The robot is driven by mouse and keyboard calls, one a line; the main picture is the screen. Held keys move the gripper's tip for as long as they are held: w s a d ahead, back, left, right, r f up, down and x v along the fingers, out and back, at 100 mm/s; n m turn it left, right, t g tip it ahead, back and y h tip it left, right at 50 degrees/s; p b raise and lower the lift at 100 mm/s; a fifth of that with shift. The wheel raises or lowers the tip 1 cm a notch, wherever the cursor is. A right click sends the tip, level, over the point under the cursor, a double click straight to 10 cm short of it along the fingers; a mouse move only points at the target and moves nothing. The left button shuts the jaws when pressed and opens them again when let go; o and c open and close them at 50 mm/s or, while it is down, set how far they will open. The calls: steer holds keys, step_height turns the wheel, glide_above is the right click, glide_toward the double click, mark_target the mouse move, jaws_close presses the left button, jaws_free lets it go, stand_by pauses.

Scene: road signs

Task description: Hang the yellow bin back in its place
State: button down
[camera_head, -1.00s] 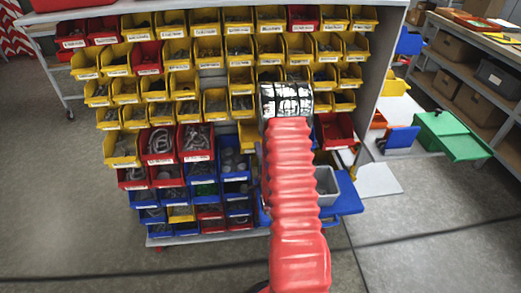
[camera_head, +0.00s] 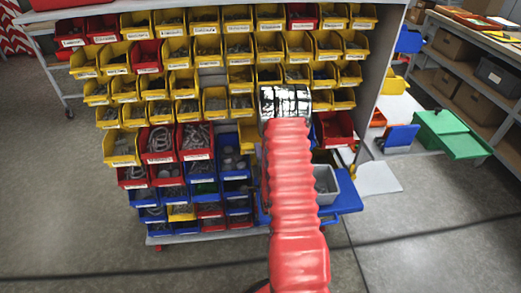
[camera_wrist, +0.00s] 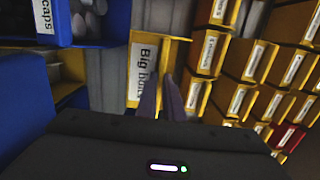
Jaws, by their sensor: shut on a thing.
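A yellow bin labelled "Big bolts" (camera_wrist: 144,70) is right in front of my gripper (camera_wrist: 161,98) in the wrist view. My gripper's two fingers are close together at its labelled front, shut on it. In the head view, a yellow bin (camera_head: 249,135) shows partly just left of my arm's end, low in the rack; my arm hides the rest. The fingers are hidden there. The rack (camera_head: 212,77) shows a bare grey spot in a row of yellow bins, up and left of my arm's end.
Yellow bins crowd the rack around and above. Red bins (camera_head: 196,142) and blue bins (camera_head: 236,165) stand lower left. A grey bin (camera_head: 326,184) is beside my arm on the right. The floor in front is clear.

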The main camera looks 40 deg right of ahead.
steer(key=shift+f, duration=0.25)
stand_by(0.4)
steer(key=c, duration=1.8)
jaws_free()
steer(key=shift+s, duration=0.1)
steer(key=v, duration=1.3)
steer(key=shift+s+a, duration=0.2)
steer(key=shift+s, duration=0.05)
